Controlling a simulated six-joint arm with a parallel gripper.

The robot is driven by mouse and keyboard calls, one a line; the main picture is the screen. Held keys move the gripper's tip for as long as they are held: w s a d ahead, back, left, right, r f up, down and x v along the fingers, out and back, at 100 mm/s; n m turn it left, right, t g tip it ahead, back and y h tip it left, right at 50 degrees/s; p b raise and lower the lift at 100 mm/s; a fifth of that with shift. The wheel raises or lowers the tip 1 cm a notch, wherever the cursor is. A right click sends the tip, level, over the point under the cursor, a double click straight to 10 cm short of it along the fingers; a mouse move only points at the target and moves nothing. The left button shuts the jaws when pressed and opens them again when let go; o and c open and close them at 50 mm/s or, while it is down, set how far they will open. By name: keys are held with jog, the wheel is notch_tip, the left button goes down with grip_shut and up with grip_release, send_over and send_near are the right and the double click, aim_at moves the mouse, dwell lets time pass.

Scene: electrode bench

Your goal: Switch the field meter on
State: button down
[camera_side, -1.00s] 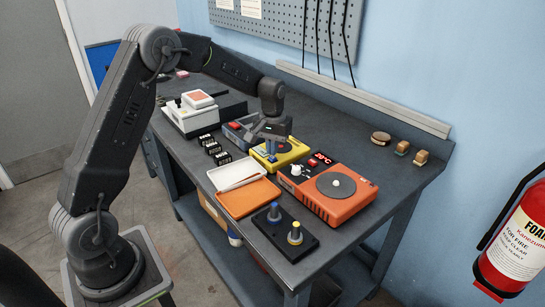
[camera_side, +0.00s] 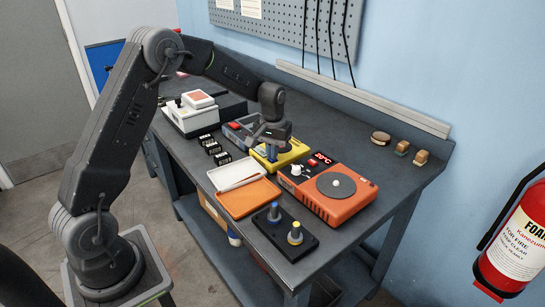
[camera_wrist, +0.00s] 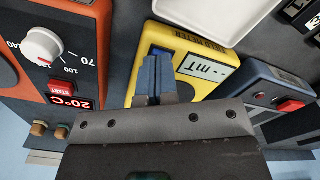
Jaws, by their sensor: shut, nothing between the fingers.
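The yellow field meter (camera_wrist: 205,75) lies on the bench, with its name printed along one edge. Its grey display (camera_wrist: 208,68) shows dashes and "mT" in the wrist view. In the side view the meter (camera_side: 290,156) is partly hidden by my gripper (camera_side: 270,153). My gripper (camera_wrist: 153,98) is shut and empty, its blue-grey fingers pointing down at the meter's end beside the display. A dark blue part (camera_wrist: 158,52) shows just beyond the fingertips; they cover much of that area. I cannot tell whether they touch it.
The orange hotplate (camera_side: 350,207) with a round plate and red 20°C readout stands right of the meter. A blue-grey box with a red button (camera_wrist: 291,105) stands on its other side. A white tray (camera_side: 236,172) and orange tray (camera_side: 248,197) lie in front.

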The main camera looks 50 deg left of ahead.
jog(key=shift+f, duration=0.15)
jog(key=shift+r, duration=3)
jog(key=s+d+r+m+t, duration=0.2)
jog(key=s+d+r, duration=0.45)
jog(key=s, duration=0.35)
jog(key=s+d+r+m+t, duration=0.2)
jog(key=s+d+r, duration=0.45)
jog(key=s, duration=0.35)
jog(key=s+d+f+m+t, duration=0.1)
jog(key=s+m, duration=0.1)
jog(key=s, duration=0.6)
jog(key=shift+d+f+t, duration=0.2)
jog(key=shift+f+t, duration=0.05)
jog(key=shift+t, duration=0.05)
